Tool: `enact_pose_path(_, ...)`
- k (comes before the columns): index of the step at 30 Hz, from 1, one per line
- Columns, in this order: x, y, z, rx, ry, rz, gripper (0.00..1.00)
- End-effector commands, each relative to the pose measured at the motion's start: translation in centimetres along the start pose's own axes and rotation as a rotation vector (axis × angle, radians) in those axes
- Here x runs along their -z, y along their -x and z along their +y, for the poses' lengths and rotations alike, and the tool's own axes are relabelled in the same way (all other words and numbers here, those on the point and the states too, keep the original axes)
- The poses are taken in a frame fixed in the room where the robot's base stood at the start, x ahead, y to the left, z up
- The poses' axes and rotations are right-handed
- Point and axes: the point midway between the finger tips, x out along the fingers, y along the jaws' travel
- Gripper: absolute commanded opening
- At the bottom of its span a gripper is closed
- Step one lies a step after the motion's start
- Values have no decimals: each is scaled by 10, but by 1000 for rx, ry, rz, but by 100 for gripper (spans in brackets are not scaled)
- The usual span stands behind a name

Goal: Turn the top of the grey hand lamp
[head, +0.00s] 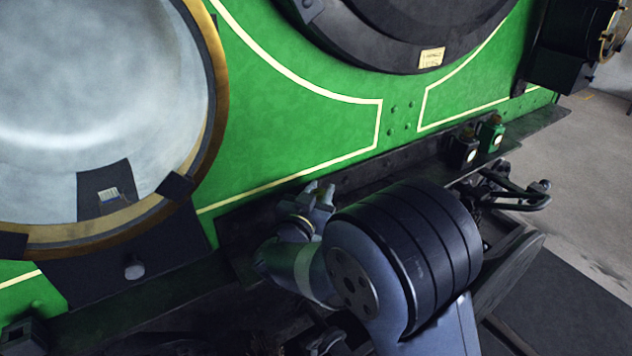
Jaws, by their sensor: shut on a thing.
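My gripper (321,189) is at the lower middle of the head view, close in front of the dark ledge under the green panel. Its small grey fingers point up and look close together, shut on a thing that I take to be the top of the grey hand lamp. I cannot tell the lamp's outline apart from the fingers. My wrist and the large dark joint of my arm hide much of the space below and to the right of the gripper.
A dark lamp (463,148) and a green lamp (491,133) stand on the ledge to the right. A large brass-rimmed round window (217,110) fills the left. Dark bent metal bars (515,193) jut out at right. Grey floor (585,170) is open at far right.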

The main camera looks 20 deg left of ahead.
Motion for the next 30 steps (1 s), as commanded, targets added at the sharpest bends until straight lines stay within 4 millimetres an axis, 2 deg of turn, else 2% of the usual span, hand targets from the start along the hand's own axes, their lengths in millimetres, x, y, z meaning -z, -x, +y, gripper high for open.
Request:
enact_pose_path(9,1,0,0,-93,-1,2,5)
enact_pose_path(23,1,0,0,-105,-2,2,5)
enact_pose_path(24,1,0,0,-104,-2,2,29)
enact_pose_path(30,1,0,0,-104,-2,2,46)
